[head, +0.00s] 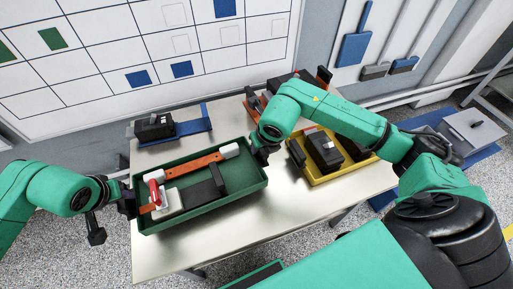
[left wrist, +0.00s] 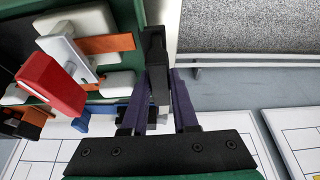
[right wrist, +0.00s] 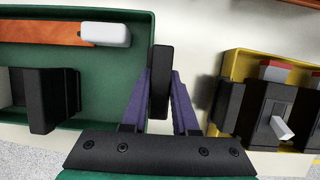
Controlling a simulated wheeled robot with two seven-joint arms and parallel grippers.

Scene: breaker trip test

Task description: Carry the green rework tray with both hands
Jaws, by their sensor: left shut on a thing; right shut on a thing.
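The green rework tray (head: 238,187) is at the left of the table and looks level; I cannot tell whether it touches the tabletop. It holds orange bars with white ends (head: 194,166), a black block (head: 217,180) and a white piece with a red handle (head: 154,192). My left gripper (head: 128,203) is shut on the tray's black handle at the left end, also seen in the left wrist view (left wrist: 157,65). My right gripper (head: 262,150) is shut on the black handle at the right end, which shows in the right wrist view (right wrist: 160,80).
A yellow tray (head: 325,181) with black breakers stands close to the right, under my right arm. A black device on a blue stand (head: 185,129) is behind the green tray. The table's front (head: 220,240) is bare. A gridded wall board (head: 110,50) stands behind.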

